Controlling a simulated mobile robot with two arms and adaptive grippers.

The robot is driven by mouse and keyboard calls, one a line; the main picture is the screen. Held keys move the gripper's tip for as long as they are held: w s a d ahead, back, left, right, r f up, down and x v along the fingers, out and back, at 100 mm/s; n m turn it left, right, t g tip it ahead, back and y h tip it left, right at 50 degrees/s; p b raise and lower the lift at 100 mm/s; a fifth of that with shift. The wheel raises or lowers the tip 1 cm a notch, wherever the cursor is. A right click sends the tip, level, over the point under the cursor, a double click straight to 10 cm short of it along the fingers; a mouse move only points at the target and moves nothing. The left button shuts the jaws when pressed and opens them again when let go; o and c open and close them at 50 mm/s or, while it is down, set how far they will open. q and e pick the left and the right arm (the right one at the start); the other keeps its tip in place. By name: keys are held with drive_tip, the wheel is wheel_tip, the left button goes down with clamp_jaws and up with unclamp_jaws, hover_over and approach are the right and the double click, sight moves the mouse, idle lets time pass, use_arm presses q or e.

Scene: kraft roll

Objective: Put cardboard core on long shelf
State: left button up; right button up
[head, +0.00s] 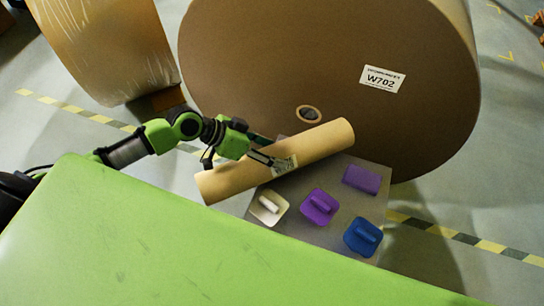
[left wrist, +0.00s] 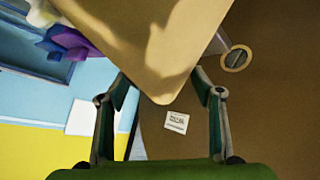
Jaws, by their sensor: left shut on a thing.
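The cardboard core (head: 318,144) is a long tan tube with a white label, held at a slant above a grey board. My left gripper (head: 272,158) is shut on it near its middle. In the left wrist view the core (left wrist: 150,45) fills the top middle, between the two fingers of the left gripper (left wrist: 160,95). My right gripper is not in view. I cannot make out a long shelf in these frames.
A huge brown kraft roll (head: 270,60) labelled W702 stands just behind the core. Another wrapped roll (head: 110,50) stands at upper left. The grey board (head: 292,228) bears white (head: 270,207), purple (head: 320,207) and blue (head: 362,237) pieces. Striped tape (head: 480,243) marks open floor.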

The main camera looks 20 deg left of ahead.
use_arm(q)
drive_tip(key=shift+w+f, duration=0.1)
drive_tip(key=shift+f, duration=1.4)
drive_tip(key=o, duration=1.8)
drive_tip(key=shift+f, duration=0.1)
drive_tip(key=v, duration=1)
drive_tip(key=shift+a+b, duration=0.15)
drive_tip(key=shift+b, duration=0.15)
drive_tip(key=shift+v, duration=0.95)
